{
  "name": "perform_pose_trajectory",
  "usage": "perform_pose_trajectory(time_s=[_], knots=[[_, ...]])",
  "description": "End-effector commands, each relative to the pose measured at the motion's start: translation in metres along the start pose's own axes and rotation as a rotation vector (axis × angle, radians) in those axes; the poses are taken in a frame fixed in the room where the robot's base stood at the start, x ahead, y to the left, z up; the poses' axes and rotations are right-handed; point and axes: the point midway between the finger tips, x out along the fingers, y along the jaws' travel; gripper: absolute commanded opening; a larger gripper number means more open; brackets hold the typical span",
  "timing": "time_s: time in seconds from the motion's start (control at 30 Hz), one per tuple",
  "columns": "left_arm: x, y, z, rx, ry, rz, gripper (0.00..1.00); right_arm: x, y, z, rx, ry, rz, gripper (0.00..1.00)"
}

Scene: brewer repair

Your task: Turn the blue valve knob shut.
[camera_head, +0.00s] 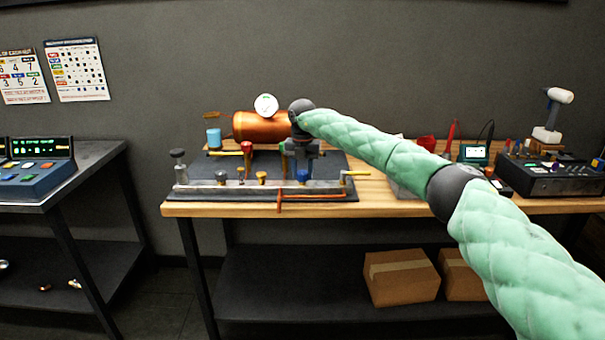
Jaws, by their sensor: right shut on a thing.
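The blue valve knob (303,176) sits on the grey manifold bar (225,190) near the front of the workbench. My right arm comes in from the right, and my right gripper (302,168) points down onto the knob from above. Its fingers are shut on the blue knob and hide its upper part. The knob's turn angle is too small to tell. My left gripper is out of view.
A copper boiler (258,127) with a round gauge (266,106) stands just behind. A black device (550,177) stands at the right.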

Motion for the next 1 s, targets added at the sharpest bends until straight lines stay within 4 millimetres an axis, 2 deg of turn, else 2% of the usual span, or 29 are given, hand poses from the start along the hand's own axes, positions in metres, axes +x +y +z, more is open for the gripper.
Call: perform_pose_trajectory(time_s=[0.57,0.6,0.7,1.0], knots=[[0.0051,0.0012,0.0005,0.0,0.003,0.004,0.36,-0.0022,-0.0002,0.0008,0.039,-0.002,0.002,0.13],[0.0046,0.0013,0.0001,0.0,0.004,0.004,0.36,-0.0022,-0.0002,0.0008,0.039,-0.002,0.002,0.38],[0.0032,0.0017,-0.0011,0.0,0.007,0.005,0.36,-0.0019,-0.0002,0.0007,0.038,-0.002,0.001,0.57],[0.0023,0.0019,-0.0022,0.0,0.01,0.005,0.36,-0.0011,0.0,0.0003,0.037,-0.001,0.001,0.58]])
